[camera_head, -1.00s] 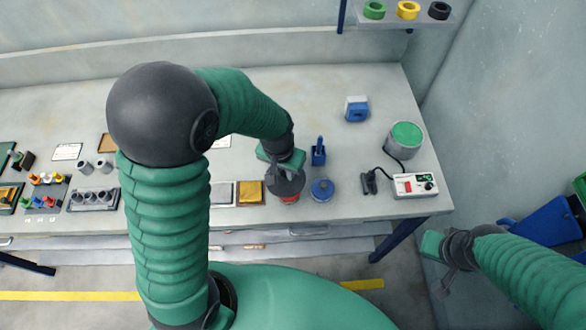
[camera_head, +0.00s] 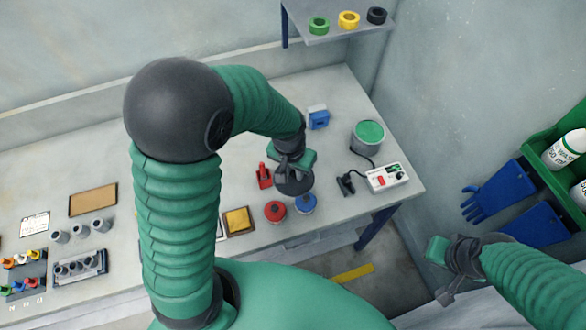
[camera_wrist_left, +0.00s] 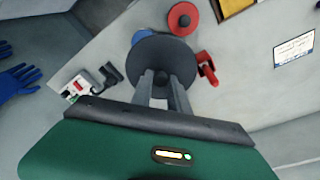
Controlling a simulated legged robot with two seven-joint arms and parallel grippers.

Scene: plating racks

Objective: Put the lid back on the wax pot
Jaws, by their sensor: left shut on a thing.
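My left gripper (camera_head: 293,166) is shut on the knob of a dark grey round lid (camera_head: 296,184). In the left wrist view the lid (camera_wrist_left: 142,60) lies flat below the fingers, with its knob between them. The lid is over the bench, near the red and blue round tins; its height is hard to judge. The wax pot (camera_head: 367,148) is a grey cylinder with a green top surface, uncovered, to the right of and behind the lid. The pot does not show in the left wrist view. My right gripper (camera_head: 447,286) hangs off the bench at the lower right; its fingers are unclear.
Close to the lid are a red tin (camera_head: 275,211), a blue tin (camera_head: 306,204) and a red holder (camera_head: 263,175). A corded control box (camera_head: 386,178) sits before the pot. A blue device (camera_head: 318,120) stands behind the gripper. A shelf (camera_head: 335,31) overhangs the back.

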